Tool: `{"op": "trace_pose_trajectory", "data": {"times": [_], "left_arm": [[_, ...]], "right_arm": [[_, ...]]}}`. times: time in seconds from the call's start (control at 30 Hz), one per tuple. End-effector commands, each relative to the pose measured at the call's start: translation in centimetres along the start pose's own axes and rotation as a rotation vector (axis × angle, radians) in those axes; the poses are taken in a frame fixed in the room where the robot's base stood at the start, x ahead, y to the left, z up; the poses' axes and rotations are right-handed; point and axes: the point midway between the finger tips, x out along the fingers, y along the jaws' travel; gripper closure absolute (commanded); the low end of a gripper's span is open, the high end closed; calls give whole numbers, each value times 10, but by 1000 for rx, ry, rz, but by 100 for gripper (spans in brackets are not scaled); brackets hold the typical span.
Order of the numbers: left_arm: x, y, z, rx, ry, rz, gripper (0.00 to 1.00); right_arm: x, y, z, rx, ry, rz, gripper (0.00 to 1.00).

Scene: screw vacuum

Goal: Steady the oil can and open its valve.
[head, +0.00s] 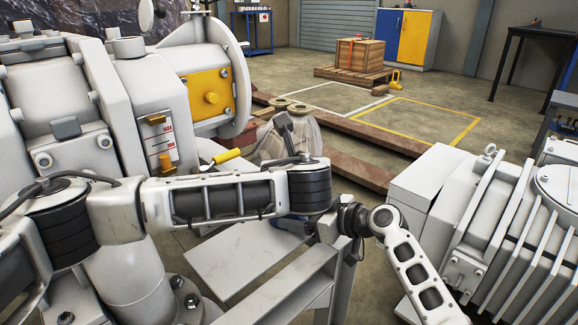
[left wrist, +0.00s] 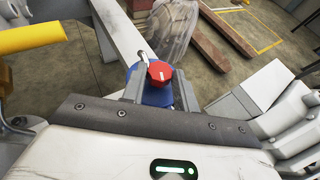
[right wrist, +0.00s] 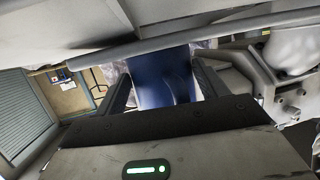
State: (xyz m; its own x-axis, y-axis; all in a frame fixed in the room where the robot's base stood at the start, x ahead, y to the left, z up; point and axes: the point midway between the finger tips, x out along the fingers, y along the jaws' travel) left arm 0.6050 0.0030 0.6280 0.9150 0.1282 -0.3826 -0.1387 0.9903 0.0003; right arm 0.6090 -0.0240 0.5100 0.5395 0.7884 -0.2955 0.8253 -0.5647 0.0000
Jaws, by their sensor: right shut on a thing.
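The blue oil can (left wrist: 152,97) shows in the left wrist view with its red valve knob (left wrist: 160,72) on top and a thin metal spout beside it. My left gripper (left wrist: 160,86) is open, its fingers on either side of the knob with gaps. In the right wrist view the can's blue body (right wrist: 165,78) fills the space between the fingers of my right gripper (right wrist: 164,82), which is shut on it. In the head view my left arm hides both grippers and most of the can. Only a small blue patch shows below that arm.
A large grey machine with a yellow plate (head: 205,97) stands at the left. A ribbed grey motor (head: 500,225) stands at the right. A grey frame beam (head: 285,282) runs between them. A wooden crate (head: 360,52) stands on a pallet on open floor behind.

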Motion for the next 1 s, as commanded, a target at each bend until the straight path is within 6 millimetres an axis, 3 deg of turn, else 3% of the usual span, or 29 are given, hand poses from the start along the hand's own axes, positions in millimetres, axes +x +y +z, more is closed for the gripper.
{"op": "trace_pose_trajectory", "data": {"times": [0.23,0.6,1.0], "left_arm": [[0,-3,0,-17,1,37,94],[2,-10,1,-143,0,341,94],[2,-9,1,-160,-1,386,94]], "right_arm": [[0,0,0,0,0,0,41],[0,0,0,-1,0,-1,41],[0,0,0,0,0,-1,41]]}}
